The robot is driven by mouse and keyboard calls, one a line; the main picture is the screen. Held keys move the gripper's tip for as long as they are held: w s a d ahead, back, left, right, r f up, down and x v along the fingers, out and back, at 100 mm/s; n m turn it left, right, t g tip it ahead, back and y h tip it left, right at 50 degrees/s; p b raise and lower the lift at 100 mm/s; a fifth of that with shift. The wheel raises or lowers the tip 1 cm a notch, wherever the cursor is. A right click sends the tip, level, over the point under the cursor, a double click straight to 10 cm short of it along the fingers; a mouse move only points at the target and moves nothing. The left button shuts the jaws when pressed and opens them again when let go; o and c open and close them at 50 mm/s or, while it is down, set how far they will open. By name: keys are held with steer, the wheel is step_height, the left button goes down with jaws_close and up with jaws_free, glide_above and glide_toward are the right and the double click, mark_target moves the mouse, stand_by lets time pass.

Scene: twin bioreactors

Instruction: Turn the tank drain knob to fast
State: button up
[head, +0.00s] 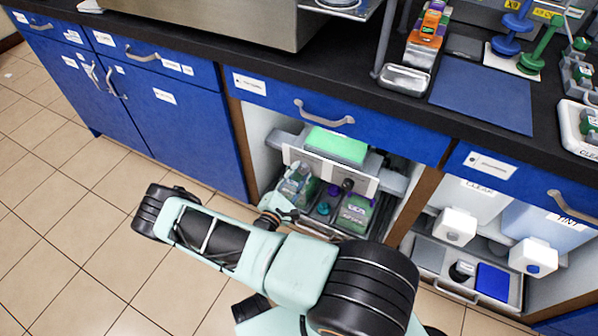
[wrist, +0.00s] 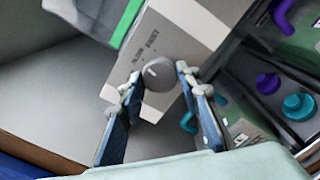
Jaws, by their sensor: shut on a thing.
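The knob (wrist: 159,74) is grey and round with a short pale mark on its face. In the head view my gripper (head: 296,188) is at the left part of the light panel (head: 362,180), inside the open cabinet bay. There the gripped knob is hidden or too small to pick out. A green-topped tank (head: 336,145) is behind the panel.
Green containers (head: 355,212) with purple and teal parts sit just below the panel. A blue drawer (head: 330,125) with a grey handle overhangs the bay. Wooden uprights flank it. The tiled floor (head: 60,210) at left is clear.

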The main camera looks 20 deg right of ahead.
steer(key=m+p, duration=0.1)
steer(key=m, duration=0.2)
steer(key=shift+r+m+p, duration=0.15)
steer(key=shift+m+p, duration=0.15)
steer(key=shift+p, duration=0.05)
steer(key=shift+m+p, duration=0.85)
steer(key=shift+m, duration=0.95)
steer(key=o, duration=1.2)
steer(key=shift+c, duration=0.2)
step_height(320, 180, up, 10)
